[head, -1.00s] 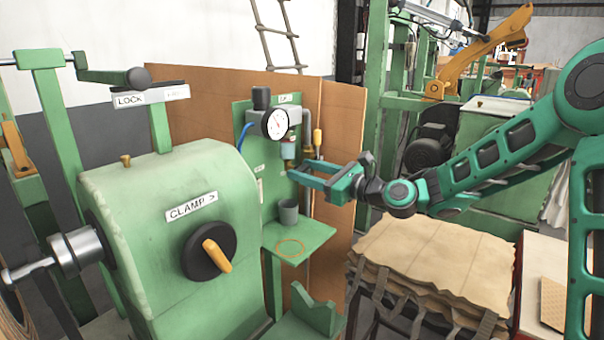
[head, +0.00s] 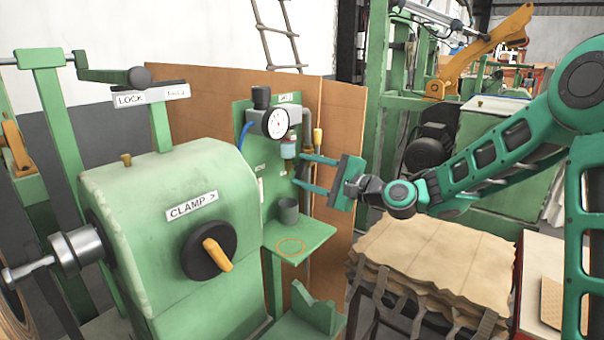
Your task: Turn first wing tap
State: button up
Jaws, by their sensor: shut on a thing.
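My gripper (head: 299,170) reaches in from the right to the small green panel (head: 247,170) behind the clamp machine. Its fingers point left, one above the other, just below the filter bowl (head: 289,149). They are shut on the wing tap, which is too small and too covered by the fingers to make out clearly. A round pressure gauge (head: 276,124) sits above the filter bowl. A grey cup (head: 288,211) stands upright under the tap area on a green shelf (head: 322,232), behind an orange ring mark on the shelf.
The green clamp machine (head: 150,205) with its yellow-handled knob (head: 217,255) fills the left front. An orange-handled part and a grey pipe (head: 307,120) stand close right of the gauge. Stacked brown sheets (head: 430,255) lie below my arm.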

jog(key=n, duration=0.5)
jog(key=shift+d+f, duration=0.15)
jog(key=shift+f, duration=0.2)
jog(key=shift+f+n, duration=0.1)
jog(key=shift+n, duration=0.3)
jog(key=o, duration=1.1)
jog(key=shift+c, duration=0.2)
jog(key=shift+r, duration=0.2)
jog(key=shift+s, duration=0.1)
jog(key=v, duration=1)
jog(key=shift+d, duration=0.25)
jog(key=shift+s+f, duration=0.2)
